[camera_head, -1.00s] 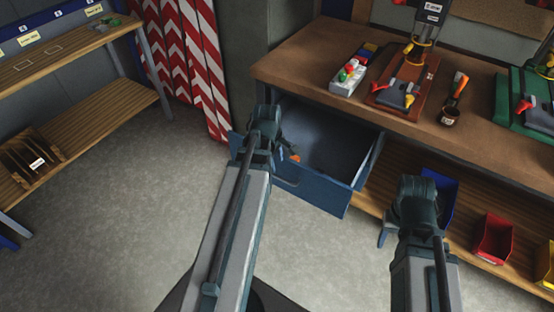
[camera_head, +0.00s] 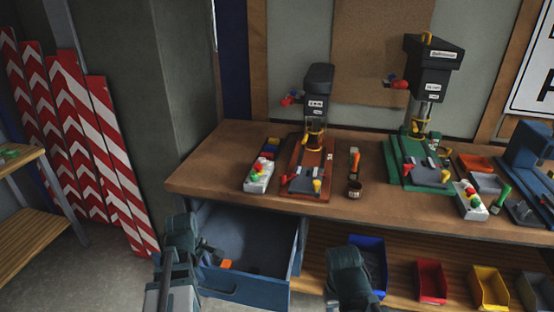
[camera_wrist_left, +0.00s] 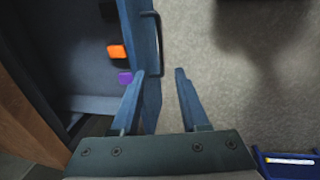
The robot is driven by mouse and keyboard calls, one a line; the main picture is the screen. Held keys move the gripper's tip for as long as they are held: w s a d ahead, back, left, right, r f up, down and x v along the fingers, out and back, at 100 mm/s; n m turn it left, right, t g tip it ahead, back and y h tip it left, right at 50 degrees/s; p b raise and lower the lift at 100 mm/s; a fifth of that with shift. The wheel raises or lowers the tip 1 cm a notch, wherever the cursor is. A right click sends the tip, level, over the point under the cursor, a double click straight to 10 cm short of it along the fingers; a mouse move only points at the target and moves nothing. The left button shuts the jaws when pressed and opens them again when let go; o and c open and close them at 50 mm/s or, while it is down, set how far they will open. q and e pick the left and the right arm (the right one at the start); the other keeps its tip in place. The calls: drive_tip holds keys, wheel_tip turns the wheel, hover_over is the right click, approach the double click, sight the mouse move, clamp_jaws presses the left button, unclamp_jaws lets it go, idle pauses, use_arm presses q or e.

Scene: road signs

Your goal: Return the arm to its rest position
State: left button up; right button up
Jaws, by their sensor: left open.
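My left gripper (camera_head: 204,252) is open and empty in the head view, at the front left of the pulled-out blue drawer (camera_head: 247,287). In the left wrist view its two fingers (camera_wrist_left: 160,72) stand apart near the drawer's front wall (camera_wrist_left: 138,40) and handle (camera_wrist_left: 158,45). I cannot tell whether they touch the drawer. My right arm's wrist (camera_head: 348,272) shows at the bottom centre of the head view; its fingers are not clear.
The wooden workbench (camera_head: 215,175) carries machines and control boxes. Blue, red (camera_head: 431,282) and yellow bins stand on the shelf below. Striped boards (camera_head: 118,165) lean at the left.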

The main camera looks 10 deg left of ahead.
use_arm(q)
drive_tip(key=s+d+m+g, duration=0.1)
drive_tip(key=s+d+m, duration=0.2)
drive_tip(key=d+m, duration=0.8)
drive_tip(key=s+d+m+g+y, duration=0.1)
drive_tip(key=s+d+m, duration=0.2)
drive_tip(key=d+m, duration=0.7)
drive_tip(key=d, duration=0.7)
drive_tip(key=shift+d+m, duration=0.4)
drive_tip(key=shift+f, duration=0.1)
